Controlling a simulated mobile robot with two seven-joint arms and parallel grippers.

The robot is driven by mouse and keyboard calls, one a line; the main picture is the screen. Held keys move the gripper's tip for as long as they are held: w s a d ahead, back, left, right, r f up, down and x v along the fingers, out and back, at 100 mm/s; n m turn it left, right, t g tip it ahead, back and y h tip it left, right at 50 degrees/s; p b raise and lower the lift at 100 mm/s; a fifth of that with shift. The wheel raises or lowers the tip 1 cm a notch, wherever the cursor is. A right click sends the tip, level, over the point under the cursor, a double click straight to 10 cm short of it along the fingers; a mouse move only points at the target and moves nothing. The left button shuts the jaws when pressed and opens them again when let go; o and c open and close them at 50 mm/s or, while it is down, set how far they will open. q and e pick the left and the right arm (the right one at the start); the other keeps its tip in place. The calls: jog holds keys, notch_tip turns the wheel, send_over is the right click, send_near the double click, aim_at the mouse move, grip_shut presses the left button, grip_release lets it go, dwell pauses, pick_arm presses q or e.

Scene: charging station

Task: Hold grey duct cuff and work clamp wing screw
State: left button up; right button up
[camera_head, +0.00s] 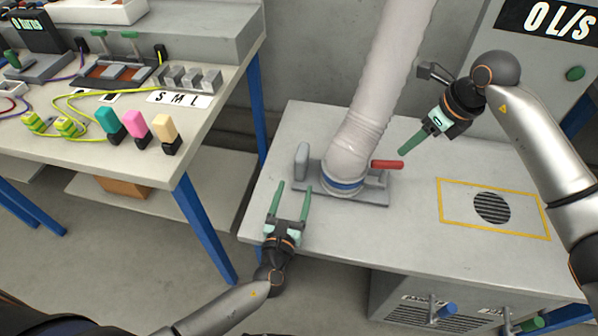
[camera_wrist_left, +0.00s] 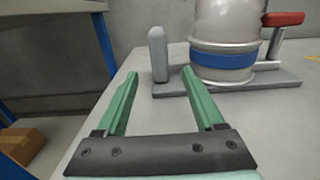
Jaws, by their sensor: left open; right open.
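The grey duct (camera_head: 362,135) comes down from above onto a grey base plate (camera_head: 372,195) on the right-hand table. Its lower end has a blue band (camera_head: 343,187), which also shows in the left wrist view (camera_wrist_left: 222,60). A grey upright post (camera_head: 302,161) stands left of the duct, and a red handle (camera_head: 387,165) sticks out on its right. I cannot make out a wing screw. My left gripper (camera_head: 294,187) is open and empty in front of the post. My right gripper (camera_head: 404,150) is open and empty, above and right of the red handle; one finger is mostly hidden.
A yellow-framed round vent (camera_head: 492,207) lies in the right part of the table. The left bench (camera_head: 215,100) holds several coloured plugs, cables and S M L blocks. A gap separates the two tables. A panel reading 0 L/s (camera_head: 548,18) stands at the back right.

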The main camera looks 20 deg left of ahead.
aim_at(302, 164)
pick_arm(q)
jog(key=w, duration=0.9)
jog(key=shift+w+a, duration=0.3)
jog(key=shift+w, duration=0.05)
jog(key=shift+c, duration=0.2)
grip_shut()
